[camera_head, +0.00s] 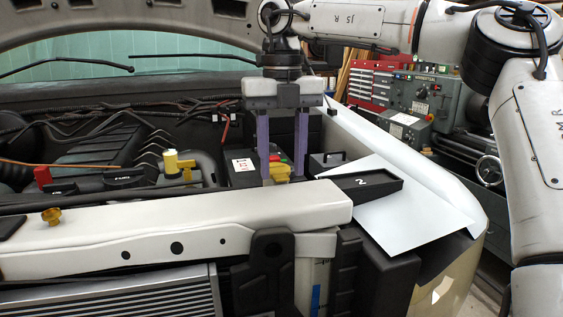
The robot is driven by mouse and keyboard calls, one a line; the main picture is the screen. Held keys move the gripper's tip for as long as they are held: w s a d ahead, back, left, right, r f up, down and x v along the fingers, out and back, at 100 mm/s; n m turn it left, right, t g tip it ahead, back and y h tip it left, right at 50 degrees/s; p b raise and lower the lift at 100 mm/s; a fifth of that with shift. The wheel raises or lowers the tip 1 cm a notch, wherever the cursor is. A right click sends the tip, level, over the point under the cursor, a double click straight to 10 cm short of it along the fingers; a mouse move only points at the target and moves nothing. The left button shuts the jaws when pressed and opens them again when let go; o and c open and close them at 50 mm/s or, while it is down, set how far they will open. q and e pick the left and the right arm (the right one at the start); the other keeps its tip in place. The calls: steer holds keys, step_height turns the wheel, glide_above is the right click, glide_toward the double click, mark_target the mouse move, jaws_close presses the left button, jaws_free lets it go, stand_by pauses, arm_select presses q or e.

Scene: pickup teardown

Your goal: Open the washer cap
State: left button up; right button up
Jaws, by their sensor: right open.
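My right gripper (284,176) points straight down over the right side of the engine bay. Its two fingers are apart, one on each side of a yellow part (278,171) with a bit of red and green by it. This yellow part is partly hidden by the left finger, and I cannot tell whether the fingers touch it. Another yellow cap (178,166) stands on a grey part further left. A small gold-yellow knob (52,216) sits on the white front crossmember. No label shows which one is the washer cap. My left gripper is out of view.
A black box with a white label (243,165) is left of the fingers. A black tray marked 2 (366,184) and a white sheet (410,215) lie on the right. The white crossmember (180,225) runs in front; the raised hood (120,20) is above.

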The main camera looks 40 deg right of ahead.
steer(key=shift+f, duration=0.3)
jaws_close()
steer(key=shift+r, duration=0.1)
steer(key=shift+w+r, duration=0.15)
steer(key=shift+r, duration=0.05)
